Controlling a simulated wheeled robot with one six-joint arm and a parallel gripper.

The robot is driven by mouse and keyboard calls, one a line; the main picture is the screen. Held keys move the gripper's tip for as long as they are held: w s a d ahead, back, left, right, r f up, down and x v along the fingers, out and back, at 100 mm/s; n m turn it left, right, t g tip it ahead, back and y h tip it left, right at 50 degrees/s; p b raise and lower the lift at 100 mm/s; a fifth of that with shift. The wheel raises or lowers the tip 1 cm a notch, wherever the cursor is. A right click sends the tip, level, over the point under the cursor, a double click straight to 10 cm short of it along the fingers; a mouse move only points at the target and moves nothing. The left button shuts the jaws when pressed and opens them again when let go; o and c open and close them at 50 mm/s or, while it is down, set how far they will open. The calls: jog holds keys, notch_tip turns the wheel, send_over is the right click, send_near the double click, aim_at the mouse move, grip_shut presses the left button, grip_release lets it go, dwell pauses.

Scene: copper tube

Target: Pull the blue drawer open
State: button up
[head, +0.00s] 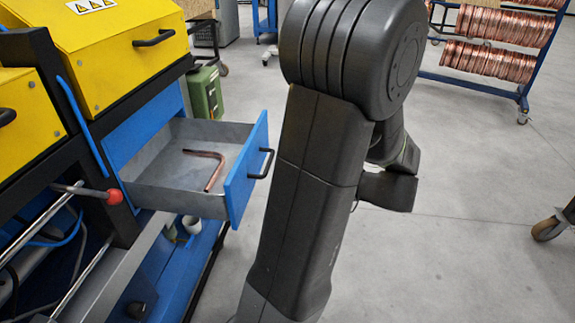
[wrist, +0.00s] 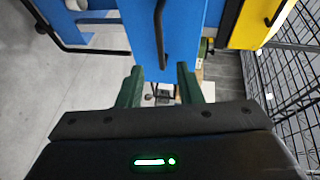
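The blue drawer (head: 241,179) stands pulled out from the bench, with its grey tray showing. A bent copper tube (head: 211,172) lies inside the tray. The black handle (head: 262,163) is on the drawer's blue front, to the left of my arm. In the wrist view, a blue panel (wrist: 142,30) with a dark handle (wrist: 161,38) lies ahead of my gripper (wrist: 159,74). Its two green fingers are spread apart, with no object visibly clamped between them. The handle appears beyond the fingertips; contact cannot be told. In the head view, my arm hides the fingers.
Yellow cabinets (head: 115,55) with black handles stand above the drawer. A red knob (head: 114,197) sticks out at the bench's left. A rack of copper coils (head: 488,60) stands at the back right. A wire mesh (wrist: 285,75) borders the right of the wrist view. Grey floor is open at right.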

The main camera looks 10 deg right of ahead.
aim_at(267, 164)
jog(key=shift+v, duration=1.35)
jog(key=b+x, duration=0.2)
jog(key=x, duration=1.2)
jog(key=shift+s+a, duration=0.1)
jog(key=shift+s, duration=0.05)
